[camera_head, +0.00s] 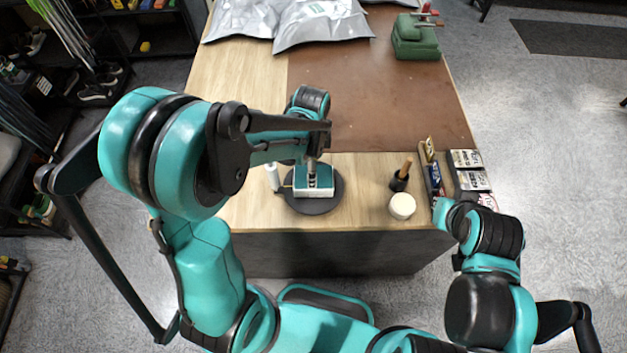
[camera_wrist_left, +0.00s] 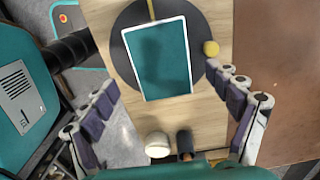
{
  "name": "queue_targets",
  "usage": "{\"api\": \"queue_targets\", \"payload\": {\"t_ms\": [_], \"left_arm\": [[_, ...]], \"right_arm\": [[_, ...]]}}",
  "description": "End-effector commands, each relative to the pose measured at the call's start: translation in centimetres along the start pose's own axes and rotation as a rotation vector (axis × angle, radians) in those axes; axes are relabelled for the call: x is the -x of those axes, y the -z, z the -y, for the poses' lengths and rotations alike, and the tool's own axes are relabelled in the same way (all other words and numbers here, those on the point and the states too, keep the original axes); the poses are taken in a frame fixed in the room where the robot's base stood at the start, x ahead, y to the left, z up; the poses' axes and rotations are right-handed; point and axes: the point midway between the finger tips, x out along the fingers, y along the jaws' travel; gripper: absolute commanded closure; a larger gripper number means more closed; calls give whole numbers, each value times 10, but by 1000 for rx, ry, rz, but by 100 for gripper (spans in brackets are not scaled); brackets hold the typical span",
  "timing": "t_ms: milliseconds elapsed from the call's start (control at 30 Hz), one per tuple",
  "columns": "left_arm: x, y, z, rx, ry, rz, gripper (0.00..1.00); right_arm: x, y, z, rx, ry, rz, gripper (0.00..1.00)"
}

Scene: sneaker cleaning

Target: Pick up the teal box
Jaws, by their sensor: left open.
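The teal box (camera_head: 327,184), with a teal top and white sides, lies flat on a black round disc (camera_head: 318,206) near the table's front edge. In the left wrist view the box (camera_wrist_left: 160,62) shows its whole teal top with a pale rim. My left gripper (camera_head: 312,168) is above the box, pointing down. In the left wrist view its fingers (camera_wrist_left: 166,84) are spread wide, one on each side of the box, apart from it and empty. My right arm comes in at the right, but its fingers cannot be made out.
A white round jar (camera_head: 402,205) and a wooden-handled brush (camera_head: 401,177) stand right of the disc. A small white bottle (camera_head: 272,177) stands left of it. Small boxes (camera_head: 467,174) line the right edge. Grey bags (camera_head: 320,24) and a green case (camera_head: 415,40) lie at the back.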

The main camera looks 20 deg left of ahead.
Motion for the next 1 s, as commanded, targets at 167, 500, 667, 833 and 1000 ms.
{"api": "queue_targets", "payload": {"t_ms": [167, 500, 667, 833, 1000], "left_arm": [[-22, 1, 0, -4, -2, 1, 11], [-69, 5, 2, -1, -1, 0, 11], [-75, 4, 1, -1, 0, 0, 11], [-74, 4, 1, 0, 0, 0, 17], [-74, 4, 1, -1, 0, 0, 61]], "right_arm": [[-4, -3, 0, 0, 0, 0, 100], [-13, -9, 0, 0, 0, 0, 100], [-13, -9, 0, 0, 0, 0, 100], [-13, -9, 0, 0, 0, 0, 100], [-13, -9, 0, 0, 0, 0, 100]]}}
